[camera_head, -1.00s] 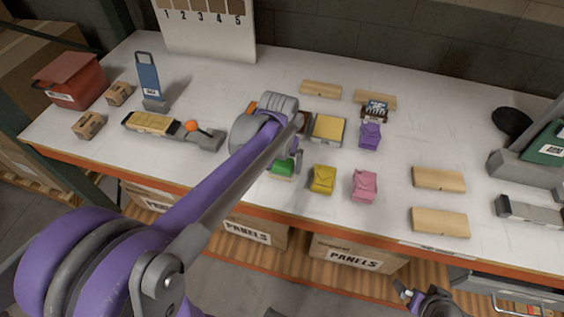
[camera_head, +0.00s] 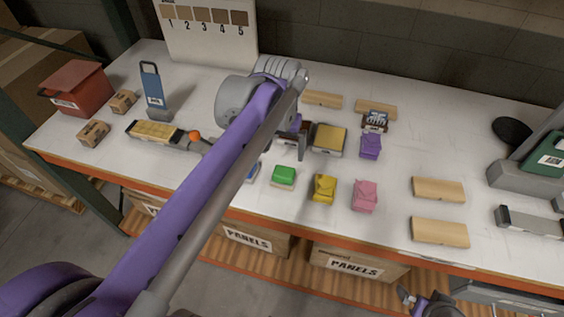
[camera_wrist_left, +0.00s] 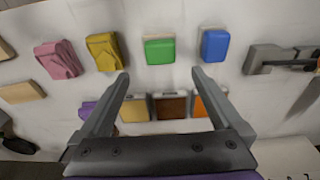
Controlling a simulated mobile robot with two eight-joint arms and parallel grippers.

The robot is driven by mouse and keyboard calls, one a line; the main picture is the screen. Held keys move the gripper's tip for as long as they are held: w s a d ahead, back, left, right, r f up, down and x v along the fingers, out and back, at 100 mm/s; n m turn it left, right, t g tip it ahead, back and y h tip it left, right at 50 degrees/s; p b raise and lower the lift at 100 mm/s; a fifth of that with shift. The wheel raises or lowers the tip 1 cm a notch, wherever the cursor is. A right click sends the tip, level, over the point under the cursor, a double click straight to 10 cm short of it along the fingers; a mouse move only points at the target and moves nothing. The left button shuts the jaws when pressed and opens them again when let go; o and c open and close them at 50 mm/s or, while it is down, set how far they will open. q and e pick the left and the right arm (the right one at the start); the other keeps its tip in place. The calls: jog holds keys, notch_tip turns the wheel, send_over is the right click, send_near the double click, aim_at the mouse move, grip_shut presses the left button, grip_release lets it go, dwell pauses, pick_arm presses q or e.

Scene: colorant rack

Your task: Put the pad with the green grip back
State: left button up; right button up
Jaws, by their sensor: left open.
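The pad with the green grip (camera_head: 284,174) sits on the white table near its front edge, left of a yellow pad (camera_head: 323,187). It also shows in the left wrist view (camera_wrist_left: 160,50), just beyond the fingertips. My left gripper (camera_head: 292,140) is open and empty, behind the green pad and apart from it. Its two fingers (camera_wrist_left: 160,73) spread over the table in the wrist view. A blue pad (camera_wrist_left: 214,45) lies beside the green one, mostly hidden by my arm in the head view. My right gripper (camera_head: 424,300) shows only partly at the bottom edge.
Beneath the left fingers are a yellow-topped block (camera_wrist_left: 133,108), a brown one (camera_wrist_left: 171,105) and an orange one (camera_wrist_left: 210,100). A pink pad (camera_head: 365,195) and a purple pad (camera_head: 371,146) stand to the right. Several wooden blocks (camera_head: 438,189) lie farther right.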

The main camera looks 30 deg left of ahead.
pick_arm(q)
jog(key=s+d+f+m+t, duration=0.2)
jog(key=s+d+f+t, duration=0.2)
jog(key=s+f, duration=0.8)
jog(key=shift+s+d+m, duration=0.3)
jog(key=shift+s+d, duration=0.25)
jog(key=shift+d, duration=0.65)
